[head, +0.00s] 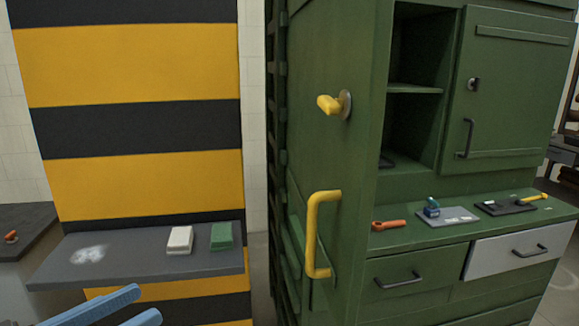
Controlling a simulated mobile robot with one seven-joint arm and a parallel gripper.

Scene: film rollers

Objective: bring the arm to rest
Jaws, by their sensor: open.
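My gripper (147,303) shows at the bottom left, with two blue fingers pointing right. The fingers are apart and nothing shows between them. They are in front of and below the grey shelf (140,262) in the picture. The rest of my arm is out of view.
On the shelf are a white block (180,239), a green block (221,236) and a pale smudge. A green cabinet (350,60) stands right, with a yellow handle (312,235) and yellow knob (329,104) sticking out. Its counter holds an orange tool (388,225) and other small items.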

